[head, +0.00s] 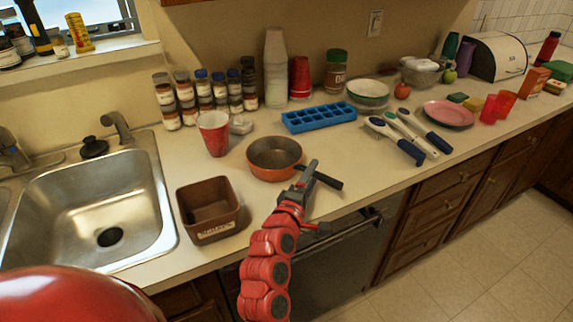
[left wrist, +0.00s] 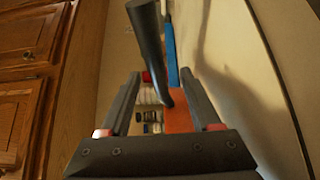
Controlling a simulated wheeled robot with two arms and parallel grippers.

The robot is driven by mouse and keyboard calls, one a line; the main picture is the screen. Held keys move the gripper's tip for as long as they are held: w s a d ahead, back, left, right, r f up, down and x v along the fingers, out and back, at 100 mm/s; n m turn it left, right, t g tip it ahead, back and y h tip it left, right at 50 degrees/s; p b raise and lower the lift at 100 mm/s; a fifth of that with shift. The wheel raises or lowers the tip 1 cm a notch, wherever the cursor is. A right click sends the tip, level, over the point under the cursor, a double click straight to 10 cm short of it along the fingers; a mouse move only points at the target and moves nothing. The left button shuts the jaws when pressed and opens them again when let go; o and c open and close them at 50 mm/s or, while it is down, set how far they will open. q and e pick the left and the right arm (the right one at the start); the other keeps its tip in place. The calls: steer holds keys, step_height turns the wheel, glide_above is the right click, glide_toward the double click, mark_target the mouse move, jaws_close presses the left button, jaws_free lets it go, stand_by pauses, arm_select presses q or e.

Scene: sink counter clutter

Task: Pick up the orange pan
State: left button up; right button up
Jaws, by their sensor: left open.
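The orange pan (head: 262,172) sits on the counter near its front edge, right of the brown box. Its dark handle (head: 329,182) points right, toward the front edge. My left gripper (head: 312,174) is at the handle, its fingers apart. In the left wrist view, the handle (left wrist: 150,45) runs between the two open fingers (left wrist: 160,76), and the orange side of the pan (left wrist: 178,121) shows beyond. I cannot tell whether a finger touches the handle. My right gripper is not in view.
A brown box (head: 208,228) and the sink (head: 75,205) lie left. A red cup (head: 214,134) and a blue ice tray (head: 319,116) stand behind the pan. Several white-and-blue utensils (head: 394,138) lie right. Counter space between the pan handle and the utensils is clear.

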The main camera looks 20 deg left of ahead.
arm_select(q)
steer(key=shift+w+a+p, duration=0.1)
steer(key=shift+w+p, duration=0.35)
steer(key=shift+w, duration=1.9)
jaws_close()
steer(key=shift+r, duration=0.1)
